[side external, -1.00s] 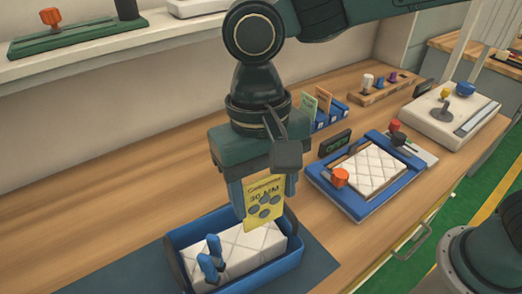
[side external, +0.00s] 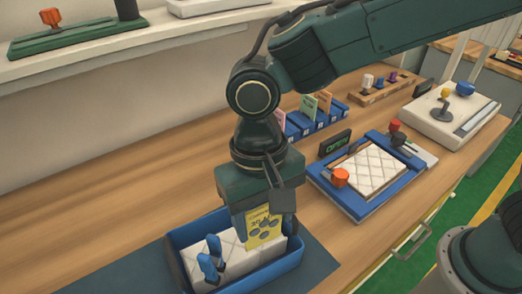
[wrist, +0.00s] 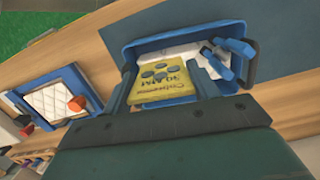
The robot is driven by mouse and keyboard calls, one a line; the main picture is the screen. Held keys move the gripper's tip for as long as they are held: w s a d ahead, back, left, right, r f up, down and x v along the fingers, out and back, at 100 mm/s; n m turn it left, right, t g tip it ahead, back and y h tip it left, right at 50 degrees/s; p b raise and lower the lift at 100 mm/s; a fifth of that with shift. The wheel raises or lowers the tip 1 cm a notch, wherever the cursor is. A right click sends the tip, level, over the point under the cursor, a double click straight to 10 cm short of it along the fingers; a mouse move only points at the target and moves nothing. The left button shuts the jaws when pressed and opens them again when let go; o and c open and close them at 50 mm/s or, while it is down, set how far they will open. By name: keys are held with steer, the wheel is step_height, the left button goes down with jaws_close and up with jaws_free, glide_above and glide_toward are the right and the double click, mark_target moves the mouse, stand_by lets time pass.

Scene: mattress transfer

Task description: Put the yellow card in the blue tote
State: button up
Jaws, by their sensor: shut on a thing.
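The yellow card (side external: 264,230) is upright in my gripper (side external: 266,222), which is shut on it. The blue tote (side external: 292,262) stands on the bench below my gripper, and the card's lower part is at the tote's opening, in front of a white quilted mattress piece (side external: 232,246) lying inside. Whether the card touches the mattress cannot be told. A blue clamp-like tool (side external: 208,262) also sits in the tote.
A blue frame (side external: 342,200) with another white quilted piece and an orange knob stands to the right. A blue card rack (side external: 318,122) with several cards is behind my arm. A dark mat (side external: 318,274) lies under the tote. The bench's left side is clear.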

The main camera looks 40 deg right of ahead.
steer(key=shift+f, duration=1.05)
steer(key=shift+f, duration=0.35)
steer(key=o, duration=0.9)
steer(key=shift+o, duration=0.2)
step_height(320, 180, up, 13)
steer(key=w, duration=0.1)
steer(key=shift+w+f, duration=0.15)
steer(key=shift+w, duration=0.1)
steer(key=shift+d, duration=0.2)
